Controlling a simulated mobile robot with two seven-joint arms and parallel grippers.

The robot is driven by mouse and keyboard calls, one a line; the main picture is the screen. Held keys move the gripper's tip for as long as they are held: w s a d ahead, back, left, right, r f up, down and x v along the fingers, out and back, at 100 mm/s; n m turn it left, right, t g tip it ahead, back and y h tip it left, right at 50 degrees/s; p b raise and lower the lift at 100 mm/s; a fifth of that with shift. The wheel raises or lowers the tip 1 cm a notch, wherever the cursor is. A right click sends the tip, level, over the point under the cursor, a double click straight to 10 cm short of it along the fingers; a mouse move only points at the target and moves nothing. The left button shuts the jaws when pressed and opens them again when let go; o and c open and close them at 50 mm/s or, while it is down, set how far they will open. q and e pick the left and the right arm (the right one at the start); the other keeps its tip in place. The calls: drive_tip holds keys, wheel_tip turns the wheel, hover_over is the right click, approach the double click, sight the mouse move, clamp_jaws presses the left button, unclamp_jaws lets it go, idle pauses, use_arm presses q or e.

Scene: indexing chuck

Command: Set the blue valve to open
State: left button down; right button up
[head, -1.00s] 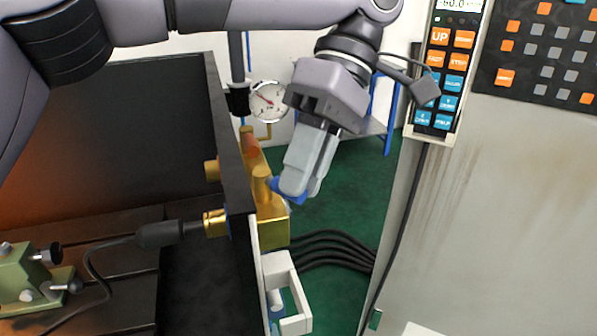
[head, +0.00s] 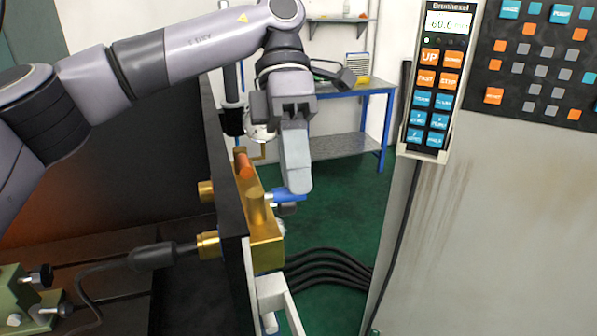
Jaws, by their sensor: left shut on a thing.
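The blue valve handle (head: 284,195) sticks out to the right from the brass valve block (head: 266,245), which is fixed along a dark upright panel. My left gripper (head: 293,190) comes down from above and is shut on the blue handle, with its grey fingers covering part of it. An orange-brown knob (head: 243,165) stands on the block behind the handle. My right gripper is not in the head view.
The dark panel (head: 228,200) runs close to the left of the block. A grey machine cabinet with a control pendant (head: 434,90) stands to the right. Black hoses (head: 325,268) cross the green floor. A blue-legged bench (head: 350,90) stands behind.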

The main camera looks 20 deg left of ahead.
use_arm(q)
drive_tip(key=shift+w+a+n+h, duration=0.2)
drive_tip(key=shift+n+h, duration=0.1)
drive_tip(key=shift+n, duration=0.3)
drive_tip(key=c, duration=1.3)
unclamp_jaws()
drive_tip(key=shift+v, duration=3.55)
drive_tip(key=shift+s, duration=0.1)
